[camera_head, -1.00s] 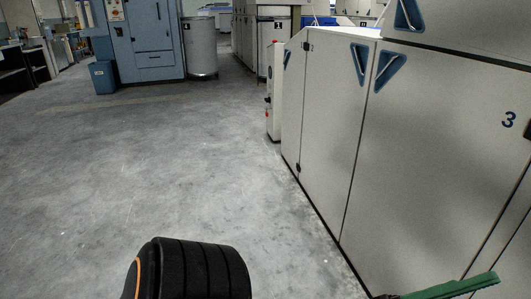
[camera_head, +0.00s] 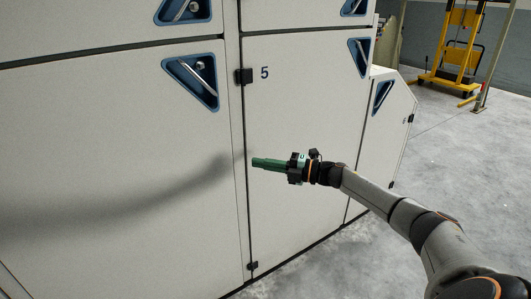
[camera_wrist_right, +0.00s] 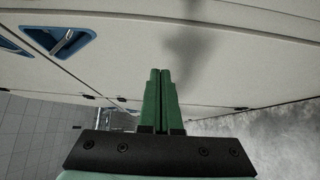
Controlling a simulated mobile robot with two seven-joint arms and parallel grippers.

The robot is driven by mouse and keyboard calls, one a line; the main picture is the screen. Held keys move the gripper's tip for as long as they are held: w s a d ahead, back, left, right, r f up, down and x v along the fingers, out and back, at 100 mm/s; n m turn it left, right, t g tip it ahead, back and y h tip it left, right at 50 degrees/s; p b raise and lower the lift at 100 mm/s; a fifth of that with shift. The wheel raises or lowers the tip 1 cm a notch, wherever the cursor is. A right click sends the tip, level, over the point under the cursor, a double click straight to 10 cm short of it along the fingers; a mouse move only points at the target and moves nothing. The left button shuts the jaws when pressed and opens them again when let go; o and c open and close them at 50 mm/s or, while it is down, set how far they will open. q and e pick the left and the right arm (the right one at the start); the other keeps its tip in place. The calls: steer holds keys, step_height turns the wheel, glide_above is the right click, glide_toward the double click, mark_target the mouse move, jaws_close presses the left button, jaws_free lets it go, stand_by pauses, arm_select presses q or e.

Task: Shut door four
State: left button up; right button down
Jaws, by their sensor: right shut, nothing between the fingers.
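A wide pale panel (camera_head: 110,140) fills the left of the head view. No number shows on it, so I cannot confirm that it is door four. It has a blue triangular handle recess (camera_head: 192,80) at its upper right and looks about flush with its neighbour. Door five (camera_head: 300,110), marked 5, is right of it across a narrow seam. My right gripper (camera_head: 254,162) is shut and empty, pointing left in front of door five near the seam; touch cannot be told. Its green fingers (camera_wrist_right: 158,85) are together in the wrist view. My left gripper is out of view.
Black hinges (camera_head: 244,76) sit along the seam. A smaller door with its own blue recess (camera_head: 382,96) is farther right. A yellow lift truck (camera_head: 452,50) stands by the back wall. Grey floor (camera_head: 450,150) is open at right.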

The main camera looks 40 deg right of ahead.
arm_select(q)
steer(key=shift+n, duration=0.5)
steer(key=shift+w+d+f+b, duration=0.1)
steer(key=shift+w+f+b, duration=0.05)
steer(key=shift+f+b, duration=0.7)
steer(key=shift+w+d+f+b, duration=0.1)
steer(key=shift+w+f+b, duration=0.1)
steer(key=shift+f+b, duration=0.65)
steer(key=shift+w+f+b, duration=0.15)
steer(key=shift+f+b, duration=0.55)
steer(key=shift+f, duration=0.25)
arm_select(e)
steer(key=w+d, duration=0.2)
steer(key=d, duration=0.6)
steer(key=shift+w+d+f, duration=0.15)
steer(key=shift+w+f, duration=0.1)
steer(key=shift+w, duration=0.1)
